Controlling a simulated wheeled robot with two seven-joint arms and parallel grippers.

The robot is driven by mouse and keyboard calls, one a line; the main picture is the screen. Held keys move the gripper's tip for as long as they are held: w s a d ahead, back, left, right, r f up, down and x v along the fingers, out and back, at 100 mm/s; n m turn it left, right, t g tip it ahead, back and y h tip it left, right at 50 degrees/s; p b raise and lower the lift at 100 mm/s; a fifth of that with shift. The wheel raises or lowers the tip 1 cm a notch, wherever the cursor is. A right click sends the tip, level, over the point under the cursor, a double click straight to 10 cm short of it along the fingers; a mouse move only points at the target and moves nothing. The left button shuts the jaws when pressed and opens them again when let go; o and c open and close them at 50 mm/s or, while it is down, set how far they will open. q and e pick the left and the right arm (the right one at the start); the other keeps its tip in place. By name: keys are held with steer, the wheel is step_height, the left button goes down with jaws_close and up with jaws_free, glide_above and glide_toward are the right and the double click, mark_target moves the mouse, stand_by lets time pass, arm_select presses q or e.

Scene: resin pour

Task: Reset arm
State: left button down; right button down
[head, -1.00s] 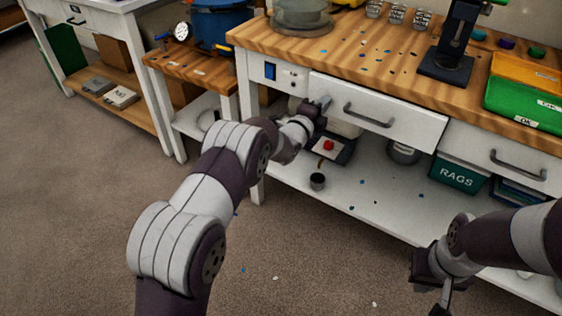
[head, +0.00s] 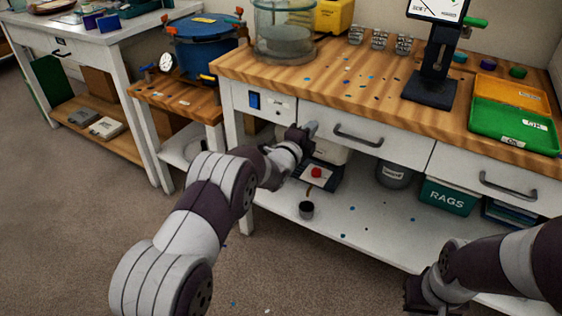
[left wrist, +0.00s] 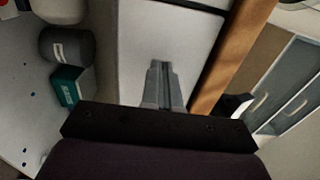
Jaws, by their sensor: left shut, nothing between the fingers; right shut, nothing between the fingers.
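My left gripper (head: 310,129) is in front of the bench, by the left end of the white drawer (head: 365,138). Its fingers are shut and empty. In the left wrist view the two fingers (left wrist: 163,84) lie together against the white drawer front behind them; I cannot tell if they touch it. My right gripper (head: 424,296) is low at the bottom right of the head view, in front of the lower shelf. It is shut with nothing seen in it, and its fingertips are partly cut off by the picture's edge.
The wooden bench top (head: 330,85) holds a glass vessel (head: 284,38), several cups, a black stand (head: 434,75) and a green tray (head: 512,127). Floor at left is clear.

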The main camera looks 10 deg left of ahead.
arm_select(q)
steer(key=p+v, duration=0.1)
steer(key=v, duration=1)
steer(key=s+a+f+n+g+y, duration=0.5)
steer(key=s+f+n+g, duration=0.35)
steer(key=f+n, duration=0.35)
steer(key=s+a+r+n+g, duration=0.15)
steer(key=s+n+g, duration=0.3)
steer(key=s, duration=0.65)
steer(key=s+r+n+g, duration=0.2)
steer(key=s+n+g, duration=0.25)
steer(key=s, duration=0.65)
step_height(320, 180, up, 29)
steer(key=s+t+p, duration=0.1)
steer(key=p, duration=2.5)
steer(key=shift+d+t+y, duration=0.2)
steer(key=shift+t+y, duration=0.1)
steer(key=shift+t, duration=0.05)
steer(key=shift+s+r, duration=0.1)
steer(key=shift+s, duration=0.05)
